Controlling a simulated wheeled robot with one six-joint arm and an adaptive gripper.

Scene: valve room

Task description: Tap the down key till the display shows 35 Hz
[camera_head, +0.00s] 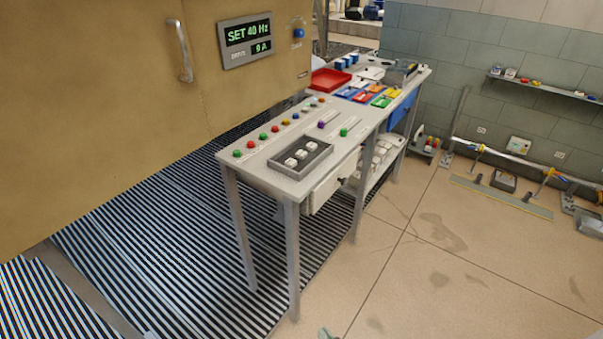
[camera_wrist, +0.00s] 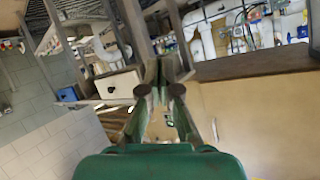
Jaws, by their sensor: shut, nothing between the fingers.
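The display (camera_head: 248,40) on the tan cabinet front reads "SET 40 Hz" in green, with a smaller current reading in A below it. A dark grey key box (camera_head: 285,166) with three white keys (camera_head: 302,154) lies on the near end of the grey bench. The marks on the keys are too small to read, so I cannot tell which is the down key. In the wrist view my gripper (camera_wrist: 163,68) is shut and empty, its fingers together. It is apart from the keys; the head view does not clearly show it.
The grey bench (camera_head: 265,168) also bears a row of coloured buttons (camera_head: 262,136), sliders, a red tray (camera_head: 328,81) and coloured bins. A cabinet handle (camera_head: 182,50) juts out on the left. The tiled floor (camera_head: 400,260) right of the bench is mostly clear.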

